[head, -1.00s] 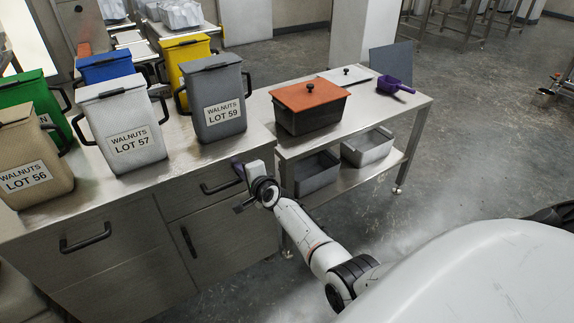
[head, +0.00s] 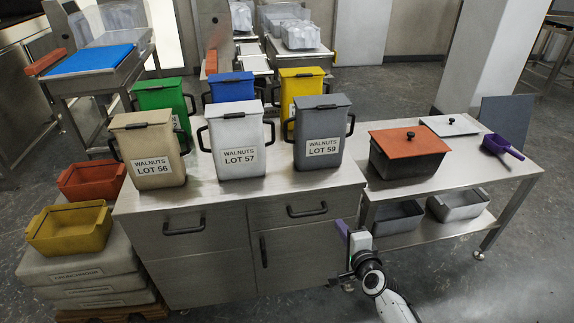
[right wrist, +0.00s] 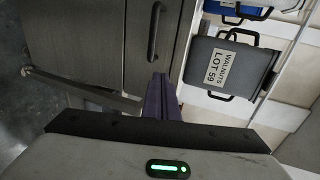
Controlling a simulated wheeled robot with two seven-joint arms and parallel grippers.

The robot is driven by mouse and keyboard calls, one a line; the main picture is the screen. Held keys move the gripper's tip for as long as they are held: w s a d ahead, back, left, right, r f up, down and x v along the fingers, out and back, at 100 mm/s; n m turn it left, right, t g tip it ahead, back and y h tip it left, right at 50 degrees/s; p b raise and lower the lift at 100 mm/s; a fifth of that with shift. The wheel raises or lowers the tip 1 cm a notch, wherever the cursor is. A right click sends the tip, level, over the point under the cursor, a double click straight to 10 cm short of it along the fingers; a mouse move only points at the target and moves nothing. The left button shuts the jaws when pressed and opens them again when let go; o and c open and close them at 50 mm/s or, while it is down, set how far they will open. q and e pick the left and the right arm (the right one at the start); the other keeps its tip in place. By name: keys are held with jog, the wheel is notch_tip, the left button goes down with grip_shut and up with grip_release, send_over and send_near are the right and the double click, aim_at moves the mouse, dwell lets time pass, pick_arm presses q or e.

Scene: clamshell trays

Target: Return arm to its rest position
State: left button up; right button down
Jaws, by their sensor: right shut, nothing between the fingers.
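My right gripper (head: 343,230) is low in front of the steel cabinet (head: 215,240), near its right front edge. Its purple fingers show in the right wrist view (right wrist: 162,98), closed together with nothing between them. In the right wrist view the cabinet's front, a drawer handle (right wrist: 155,30) and the grey LOT 59 bin (right wrist: 222,68) lie beyond the fingers. My right arm (head: 390,300) comes in from the bottom right. My left gripper is not in view.
Tan, white and grey walnut bins stand on the cabinet, with green, blue and yellow bins behind. The side table (head: 480,190) carries a dark bin with an orange lid (head: 409,142) and a purple scoop (head: 502,146). Stacked sacks (head: 80,255) stand at left. Floor at lower right is clear.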

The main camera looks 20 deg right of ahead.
jog(key=s+a+f+n+g+y, duration=0.1)
jog(key=s+a+f+n+g, duration=0.1)
jog(key=s+a+n, duration=0.4)
jog(key=s+a+f+n+g+y, duration=0.2)
jog(key=s+a+n, duration=0.4)
jog(key=s, duration=0.7)
jog(key=s+a+f+n+g+y, duration=0.1)
jog(key=s+a+f+n, duration=0.2)
jog(key=s+a+n, duration=0.3)
jog(key=s+n, duration=0.3)
jog(key=s, duration=0.1)
jog(key=shift+s+n+g+y, duration=0.25)
jog(key=shift+n+g+y, duration=0.05)
jog(key=shift+g, duration=0.1)
